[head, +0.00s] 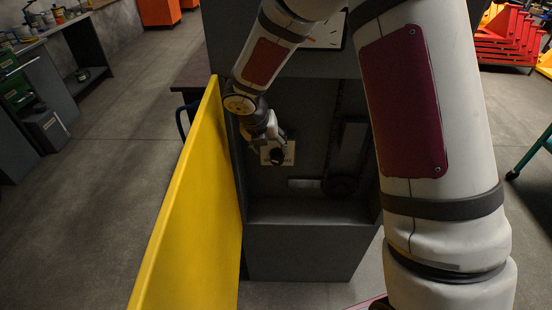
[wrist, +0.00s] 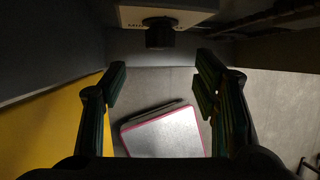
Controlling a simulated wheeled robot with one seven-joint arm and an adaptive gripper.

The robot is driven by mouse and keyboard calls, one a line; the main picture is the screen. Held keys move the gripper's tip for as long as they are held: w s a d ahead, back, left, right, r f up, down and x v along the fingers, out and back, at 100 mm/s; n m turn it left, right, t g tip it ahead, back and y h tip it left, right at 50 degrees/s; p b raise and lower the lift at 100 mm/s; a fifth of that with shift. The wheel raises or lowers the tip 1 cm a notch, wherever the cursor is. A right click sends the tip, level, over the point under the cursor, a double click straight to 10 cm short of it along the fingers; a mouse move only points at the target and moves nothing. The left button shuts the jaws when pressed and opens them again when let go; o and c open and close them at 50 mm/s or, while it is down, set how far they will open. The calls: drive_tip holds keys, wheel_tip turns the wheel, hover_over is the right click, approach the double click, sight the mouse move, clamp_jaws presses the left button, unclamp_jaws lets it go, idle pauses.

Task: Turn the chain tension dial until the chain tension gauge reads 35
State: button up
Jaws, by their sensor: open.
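The chain tension dial is a black knob (head: 277,156) on a pale plate (head: 289,153) inside the grey cabinet. In the wrist view the knob (wrist: 160,34) sticks out below the lettered plate (wrist: 190,17), at top centre, beyond the fingertips. My gripper (wrist: 162,77) is open and empty, with its fingers either side of the line to the knob and apart from it. In the head view it is close to the plate and partly covers it. A white gauge face (head: 326,34) shows at the cabinet's top, mostly hidden by my arm; its reading cannot be told.
A yellow door panel (head: 196,215) stands open at the cabinet's left, close to my gripper. A chain and dark sprocket (head: 341,185) are inside at the right. A pink-edged grey object (wrist: 165,135) is low in the wrist view. The floor at left is clear.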

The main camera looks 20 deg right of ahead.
sight(276, 159)
drive_tip(key=x, duration=0.9)
drive_tip(key=c, duration=1.2)
